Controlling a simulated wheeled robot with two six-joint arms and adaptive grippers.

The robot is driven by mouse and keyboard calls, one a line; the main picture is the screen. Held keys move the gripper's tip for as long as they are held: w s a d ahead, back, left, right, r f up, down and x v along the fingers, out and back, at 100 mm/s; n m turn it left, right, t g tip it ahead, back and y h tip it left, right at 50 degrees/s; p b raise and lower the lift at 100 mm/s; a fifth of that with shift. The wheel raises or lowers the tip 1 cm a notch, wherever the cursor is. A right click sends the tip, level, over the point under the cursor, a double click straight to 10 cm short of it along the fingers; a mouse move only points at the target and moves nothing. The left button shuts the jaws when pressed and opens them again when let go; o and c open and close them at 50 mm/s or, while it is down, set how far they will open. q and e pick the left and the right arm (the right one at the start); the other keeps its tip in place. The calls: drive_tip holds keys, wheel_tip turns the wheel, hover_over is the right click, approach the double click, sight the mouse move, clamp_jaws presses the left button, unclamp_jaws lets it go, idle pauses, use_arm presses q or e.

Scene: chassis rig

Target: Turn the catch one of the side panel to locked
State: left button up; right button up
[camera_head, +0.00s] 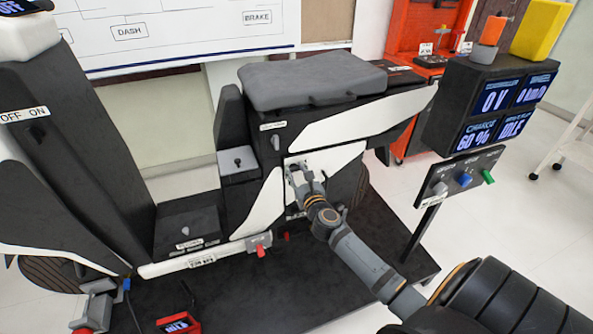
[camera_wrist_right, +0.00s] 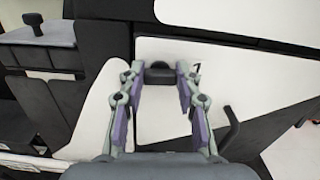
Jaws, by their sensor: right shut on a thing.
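The side panel (camera_wrist_right: 165,115) is a white plate on the dark scooter-like rig, below the seat; it also shows in the head view (camera_head: 325,160). Catch one (camera_wrist_right: 160,74) is a small dark knob near the panel's top edge, with a "1" printed beside it. My right gripper (camera_head: 298,176) reaches the panel from the lower right. In the right wrist view its two fingers (camera_wrist_right: 159,82) stand on either side of the catch and are shut on it. In the head view the gripper mostly hides the catch. My left gripper is not in view.
A dark hook-shaped handle (camera_wrist_right: 232,130) sits at the panel's right in the wrist view. A grey seat (camera_head: 312,80) overhangs above. A control post (camera_head: 460,177) with coloured knobs and a display block (camera_head: 488,100) stand to the right. A red clamp (camera_head: 260,247) is low on the left.

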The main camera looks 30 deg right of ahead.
drive_tip(key=n+p, duration=0.2)
drive_tip(key=n, duration=0.1)
drive_tip(key=shift+r, duration=0.2)
drive_tip(key=n+p, duration=0.2)
drive_tip(key=n, duration=0.1)
drive_tip(key=shift+a+n, duration=0.1)
drive_tip(key=shift+n, duration=0.3)
drive_tip(key=n+p, duration=0.2)
drive_tip(key=n, duration=0.1)
drive_tip(key=shift+f+n, duration=0.1)
drive_tip(key=shift+n, duration=0.3)
drive_tip(key=n+p, duration=0.1)
drive_tip(key=n, duration=0.2)
drive_tip(key=shift+f+p, duration=0.1)
drive_tip(key=shift+p, duration=0.2)
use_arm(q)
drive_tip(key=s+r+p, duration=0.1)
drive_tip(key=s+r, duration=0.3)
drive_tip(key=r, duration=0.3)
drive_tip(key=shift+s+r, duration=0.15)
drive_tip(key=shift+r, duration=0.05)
use_arm(e)
drive_tip(key=shift+f+n, duration=0.15)
drive_tip(key=shift+n, duration=1.55)
drive_tip(key=o, duration=1.2)
drive_tip(key=shift+w+a, duration=0.1)
drive_tip(key=shift+c, duration=0.2)
